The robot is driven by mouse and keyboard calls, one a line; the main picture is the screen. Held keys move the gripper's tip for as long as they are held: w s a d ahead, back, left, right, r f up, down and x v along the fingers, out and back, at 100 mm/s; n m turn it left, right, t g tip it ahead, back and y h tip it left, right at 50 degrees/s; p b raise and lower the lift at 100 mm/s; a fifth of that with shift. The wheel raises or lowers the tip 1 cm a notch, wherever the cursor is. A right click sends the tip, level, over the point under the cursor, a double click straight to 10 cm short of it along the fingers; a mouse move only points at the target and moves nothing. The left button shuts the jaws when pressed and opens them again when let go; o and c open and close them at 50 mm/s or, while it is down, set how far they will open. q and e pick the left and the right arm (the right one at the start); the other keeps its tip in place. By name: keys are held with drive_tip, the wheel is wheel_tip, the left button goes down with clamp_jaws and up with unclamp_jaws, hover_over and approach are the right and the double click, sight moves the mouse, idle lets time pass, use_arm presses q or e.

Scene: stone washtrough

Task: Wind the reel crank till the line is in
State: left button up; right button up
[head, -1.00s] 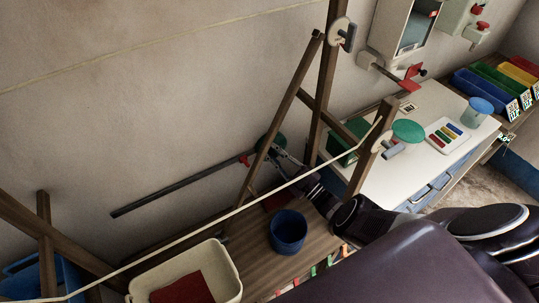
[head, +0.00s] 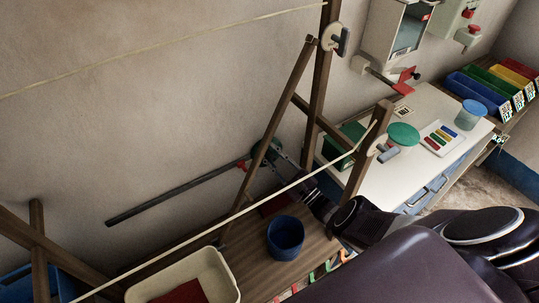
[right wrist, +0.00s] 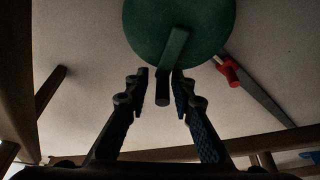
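A dark green round disc (right wrist: 180,25) with a grey bar-shaped handle (right wrist: 174,62) fills the top of the right wrist view; it looks like the reel and its crank. My right gripper (right wrist: 160,78) is open, one finger on each side of the handle's lower end. I cannot tell whether they touch it. In the head view the disc (head: 266,150) is by the wall behind the wooden frame, with my right gripper (head: 285,160) beside it, partly hidden by a post. A pale line (head: 240,213) runs from the right post down to the lower left. My left gripper is out of view.
A wooden frame (head: 319,95) stands around the reel. A long dark bar (head: 165,196) with a red clamp runs along the wall. A blue bucket (head: 285,238) and a cream tub (head: 222,270) stand below. A white worktop (head: 440,105) is at right.

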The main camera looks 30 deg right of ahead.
drive_tip(key=shift+o, duration=0.3)
drive_tip(key=shift+f, duration=0.15)
drive_tip(key=shift+a, duration=0.15)
wheel_tip(320, 180, down, 7)
drive_tip(key=a+n+g+p, duration=0.3)
drive_tip(key=n+g, duration=0.4)
drive_tip(key=n, duration=1.2)
drive_tip(key=d+f+n+h+b, duration=0.2)
drive_tip(key=d+n+h+b, duration=0.4)
drive_tip(key=n, duration=0.5)
drive_tip(key=shift+d+f+h, duration=0.3)
drive_tip(key=shift+f+h, duration=0.05)
drive_tip(key=shift+h, duration=0.75)
